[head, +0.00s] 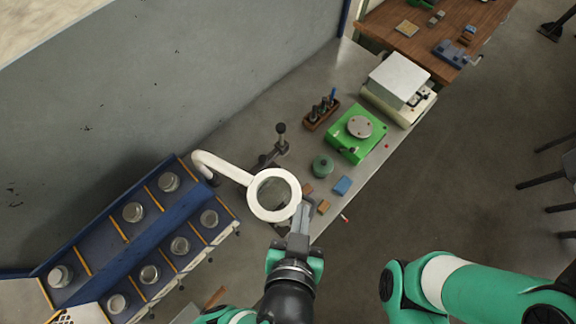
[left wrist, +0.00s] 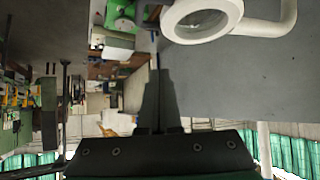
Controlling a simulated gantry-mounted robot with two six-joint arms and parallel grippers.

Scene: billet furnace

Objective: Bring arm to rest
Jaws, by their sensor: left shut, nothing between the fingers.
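My left gripper (head: 303,206) comes up from the bottom middle of the head view. Its dark fingers are together and hold nothing. They are close to the right lower edge of a white ring magnifier lamp (head: 250,200) on a bent white arm; I cannot tell whether they touch. In the left wrist view the shut fingers (left wrist: 158,75) point up, and the ring lamp (left wrist: 202,38) is to their upper right, apart from them in the picture. Part of my green and white right arm shows at the lower right of the head view; its gripper is out of sight.
A blue sloped rack (head: 82,250) with several clear round jars stands at left. On the grey bench are a green device (head: 370,148), a white-topped scale (head: 398,78), a wooden holder (head: 311,124) and small blocks. A wooden table (head: 385,20) stands behind. Open floor lies at right.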

